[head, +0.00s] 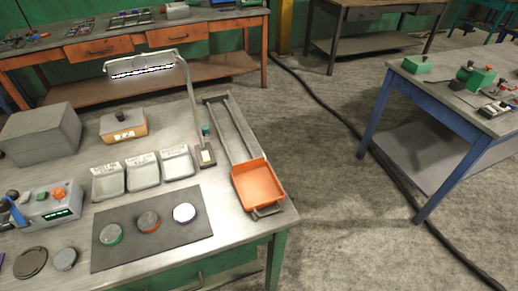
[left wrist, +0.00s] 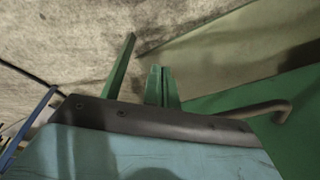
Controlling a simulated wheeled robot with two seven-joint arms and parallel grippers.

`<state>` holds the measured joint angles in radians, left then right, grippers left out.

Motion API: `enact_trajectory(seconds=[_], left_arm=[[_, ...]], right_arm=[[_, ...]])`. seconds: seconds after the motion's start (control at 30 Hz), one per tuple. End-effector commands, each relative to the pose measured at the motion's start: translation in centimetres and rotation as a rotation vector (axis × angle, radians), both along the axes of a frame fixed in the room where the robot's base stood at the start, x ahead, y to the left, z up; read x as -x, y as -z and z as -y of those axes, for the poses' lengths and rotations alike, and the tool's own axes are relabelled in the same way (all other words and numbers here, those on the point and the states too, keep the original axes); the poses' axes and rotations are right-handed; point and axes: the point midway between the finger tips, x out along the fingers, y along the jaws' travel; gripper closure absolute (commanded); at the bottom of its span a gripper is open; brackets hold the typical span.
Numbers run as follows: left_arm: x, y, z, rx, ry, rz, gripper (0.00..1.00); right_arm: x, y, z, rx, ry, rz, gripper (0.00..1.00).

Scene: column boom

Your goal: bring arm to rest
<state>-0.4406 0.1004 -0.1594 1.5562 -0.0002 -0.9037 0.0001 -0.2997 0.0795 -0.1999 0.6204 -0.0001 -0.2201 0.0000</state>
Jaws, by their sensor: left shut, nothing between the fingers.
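My left gripper (left wrist: 159,70) shows at the middle of the left wrist view, its two short fingers together with nothing between them. It points toward bare concrete floor and green surfaces, with a green post (left wrist: 121,65) just to its left. I cannot tell whether that post is near the fingers or behind them. Neither arm shows in the head view, and my right gripper is in no view.
A workbench (head: 232,222) fills the head view's lower left, bearing a lamp (head: 152,64), an orange tray (head: 258,184), a dark mat (head: 128,254) and a control box (head: 55,205). A blue-legged table (head: 437,104) stands right. Floor between is clear except for a cable (head: 335,115).

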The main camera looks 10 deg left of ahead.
Motion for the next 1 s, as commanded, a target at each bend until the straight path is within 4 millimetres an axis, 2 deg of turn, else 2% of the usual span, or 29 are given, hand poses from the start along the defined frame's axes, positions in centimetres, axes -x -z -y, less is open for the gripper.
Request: enact_trajectory(seconds=[0.03, 0.1, 0.3, 0.4, 0.5, 0.63, 0.77, 1.0], left_arm=[[1.1, 3.1, -0.1, -0.002, 0.002, -0.017, 1.0], [2.8, 6.4, -0.4, -0.004, 0.005, -0.032, 1.0], [8.3, 14.5, -1.3, -0.009, 0.014, -0.07, 1.0], [11.2, 17.4, -1.8, -0.011, 0.019, -0.086, 1.0], [13.6, 19.4, -2.3, -0.013, 0.021, -0.098, 1.0], [15.6, 20.6, -2.7, -0.016, 0.025, -0.108, 1.0], [16.4, 20.9, -2.9, -0.016, 0.026, -0.109, 1.0], [16.4, 20.9, -2.9, -0.016, 0.026, -0.109, 1.0]], right_arm=[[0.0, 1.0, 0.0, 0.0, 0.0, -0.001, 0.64], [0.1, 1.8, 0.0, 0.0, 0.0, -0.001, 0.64], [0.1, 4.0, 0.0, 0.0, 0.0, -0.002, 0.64], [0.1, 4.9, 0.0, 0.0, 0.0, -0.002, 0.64], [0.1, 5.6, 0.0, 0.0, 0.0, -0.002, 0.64], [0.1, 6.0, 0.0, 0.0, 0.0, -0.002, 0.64], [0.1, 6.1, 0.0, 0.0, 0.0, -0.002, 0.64], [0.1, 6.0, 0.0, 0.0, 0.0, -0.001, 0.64]])
